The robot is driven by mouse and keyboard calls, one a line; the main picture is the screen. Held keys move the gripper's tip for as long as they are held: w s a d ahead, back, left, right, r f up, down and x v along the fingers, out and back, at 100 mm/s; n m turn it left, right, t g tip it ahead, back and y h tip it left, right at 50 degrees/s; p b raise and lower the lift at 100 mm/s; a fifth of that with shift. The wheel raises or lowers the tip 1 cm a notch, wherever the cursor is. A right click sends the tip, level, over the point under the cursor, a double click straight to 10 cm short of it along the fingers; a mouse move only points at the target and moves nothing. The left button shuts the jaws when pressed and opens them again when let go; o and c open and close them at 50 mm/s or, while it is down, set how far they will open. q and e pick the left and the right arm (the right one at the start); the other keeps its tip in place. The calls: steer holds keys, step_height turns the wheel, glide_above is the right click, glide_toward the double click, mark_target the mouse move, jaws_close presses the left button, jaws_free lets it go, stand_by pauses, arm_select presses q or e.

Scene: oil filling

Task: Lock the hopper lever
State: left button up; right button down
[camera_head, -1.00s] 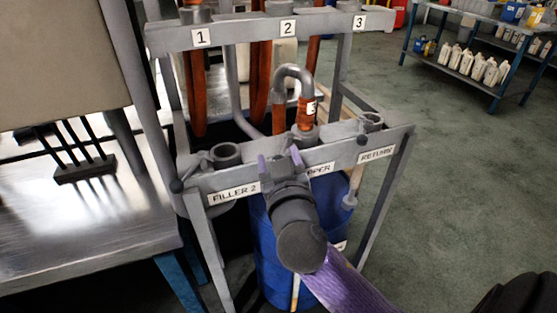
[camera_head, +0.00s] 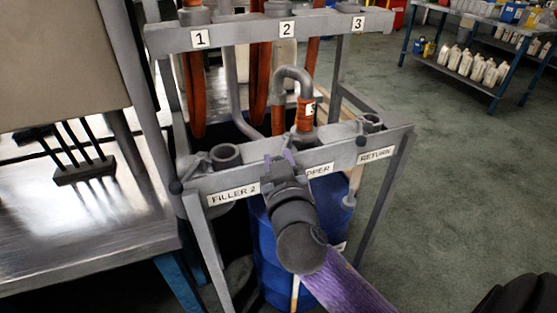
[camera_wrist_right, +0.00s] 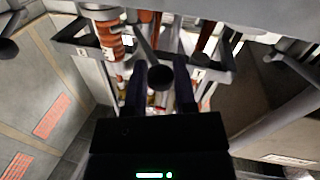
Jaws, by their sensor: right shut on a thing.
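The frame's lower bar carries the labels FILLER 2, a partly covered one ending in "PPER" (camera_head: 318,171), and RETURN. My right gripper (camera_head: 279,160) is at this bar, just left of the partly covered label. In the wrist view a dark round knob (camera_wrist_right: 158,76), which looks like the end of the hopper lever, sits between the two fingers of my right gripper (camera_wrist_right: 160,66). The gripper is shut on it. In the head view my gripper hides the knob and most of the lever.
An orange hose end with a grey bent pipe (camera_head: 293,72) stands behind the bar. The FILLER 2 knob (camera_head: 176,187) and RETURN knob (camera_head: 361,140) flank my gripper. A blue drum (camera_head: 265,250) stands below.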

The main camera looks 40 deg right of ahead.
arm_select(q)
steer(key=shift+w, duration=0.15)
steer(key=shift+w+f, duration=0.1)
steer(key=shift+w, duration=0.25)
steer(key=shift+s, duration=0.15)
